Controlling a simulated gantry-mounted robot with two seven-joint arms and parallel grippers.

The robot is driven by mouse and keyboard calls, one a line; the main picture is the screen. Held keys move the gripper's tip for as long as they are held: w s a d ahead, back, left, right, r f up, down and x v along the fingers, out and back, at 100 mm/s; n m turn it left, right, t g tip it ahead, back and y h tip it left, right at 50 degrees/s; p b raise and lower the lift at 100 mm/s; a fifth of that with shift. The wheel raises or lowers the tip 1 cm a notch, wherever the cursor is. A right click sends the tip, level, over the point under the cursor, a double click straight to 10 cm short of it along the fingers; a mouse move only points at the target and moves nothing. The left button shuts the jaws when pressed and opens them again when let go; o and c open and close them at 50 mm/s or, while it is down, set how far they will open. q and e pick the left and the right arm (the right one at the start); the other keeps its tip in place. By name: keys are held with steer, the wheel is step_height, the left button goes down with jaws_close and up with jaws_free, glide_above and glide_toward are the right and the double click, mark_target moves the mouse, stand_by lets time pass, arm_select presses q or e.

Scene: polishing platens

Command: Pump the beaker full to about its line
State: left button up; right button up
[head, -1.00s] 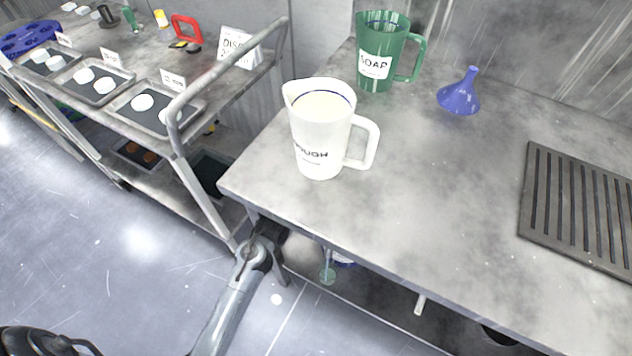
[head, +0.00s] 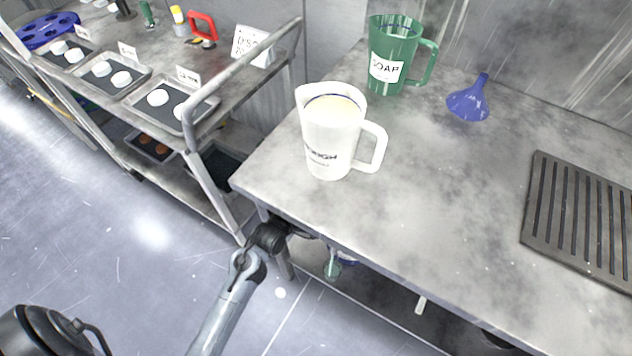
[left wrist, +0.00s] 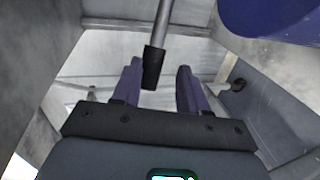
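My left arm reaches under the bench's front edge in the head view, where the bench hides its gripper. In the left wrist view my left gripper (left wrist: 160,72) is open, its two purple-grey fingers apart. A grey rod with a black end (left wrist: 152,68) shows in the gap between the fingers; I cannot tell whether it touches them. A small greenish clear vessel (head: 332,269) shows partly below the bench edge; I cannot tell whether it is the beaker, and no fill line is readable. My right gripper is not in view.
A trolley with trays (head: 110,75) stands left. A large blue shape (left wrist: 275,18) fills the wrist view's top right.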

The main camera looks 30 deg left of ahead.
arm_select(q)
steer(key=p+v, duration=0.1)
steer(key=v, duration=0.4)
steer(key=shift+s+r+p, duration=0.1)
steer(key=shift+s+p, duration=0.25)
steer(key=shift+s, duration=0.05)
